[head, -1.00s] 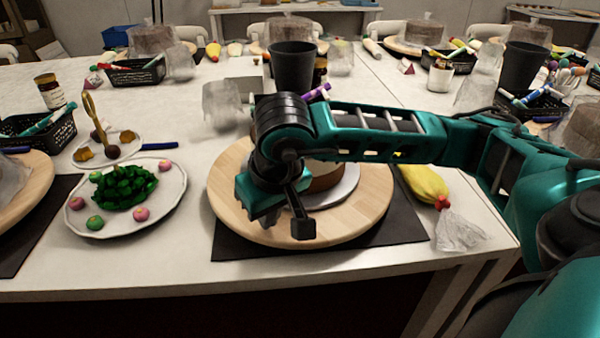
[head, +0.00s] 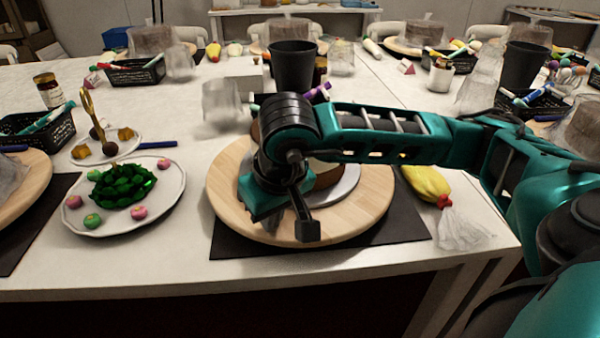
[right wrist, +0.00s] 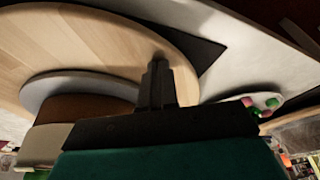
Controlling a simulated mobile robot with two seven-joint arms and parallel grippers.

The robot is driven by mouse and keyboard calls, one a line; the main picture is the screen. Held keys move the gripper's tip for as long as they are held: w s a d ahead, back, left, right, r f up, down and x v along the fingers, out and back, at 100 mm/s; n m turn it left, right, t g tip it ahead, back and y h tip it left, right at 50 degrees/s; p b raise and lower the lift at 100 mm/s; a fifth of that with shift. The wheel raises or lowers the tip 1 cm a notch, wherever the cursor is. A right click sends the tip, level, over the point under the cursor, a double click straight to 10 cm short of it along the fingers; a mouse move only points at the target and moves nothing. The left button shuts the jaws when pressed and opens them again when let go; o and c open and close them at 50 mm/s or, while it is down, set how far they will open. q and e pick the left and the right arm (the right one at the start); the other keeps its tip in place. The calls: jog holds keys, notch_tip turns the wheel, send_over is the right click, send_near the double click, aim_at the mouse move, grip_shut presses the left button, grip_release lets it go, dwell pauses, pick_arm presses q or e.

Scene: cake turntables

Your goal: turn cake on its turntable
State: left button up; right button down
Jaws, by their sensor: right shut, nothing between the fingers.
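The wooden turntable (head: 228,195) stands on a dark mat near the table's front edge. A round cake (head: 326,176) with a brown side sits on a grey cake board (head: 345,186) on it, partly hidden by my right arm. My right gripper (head: 307,230) is shut and empty, pointing down over the turntable's front part, in front of the cake. In the right wrist view the shut fingers (right wrist: 157,72) lie over the turntable's wood (right wrist: 90,42), near its rim, beside the cake (right wrist: 75,108). I cannot tell whether they touch the wood. My left gripper is not in view.
A white plate (head: 160,203) with green and pink sweets stands left of the turntable. A yellow piping bag (head: 427,182) lies close on the right. A dark cup (head: 293,66) and a clear plastic-like object (head: 220,101) stand behind. Bare table lies between plate and mat.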

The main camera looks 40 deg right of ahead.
aim_at(291, 230)
jog(key=shift+s+d+f+b, duration=0.15)
jog(key=shift+s+d+b, duration=0.15)
jog(key=shift+s+d, duration=0.6)
jog(key=shift+s+a, duration=0.1)
jog(key=shift+a, duration=0.05)
jog(key=shift+s, duration=0.1)
jog(key=shift+s+d+f+b, duration=0.1)
jog(key=shift+s+d+b, duration=0.2)
jog(key=shift+d, duration=0.2)
jog(key=shift+s+d, duration=0.5)
jog(key=shift+s, duration=0.05)
jog(key=shift+w+r+p, duration=0.1)
jog(key=shift+r+p, duration=0.65)
jog(key=shift+r, duration=0.8)
jog(key=shift+r, duration=0.1)
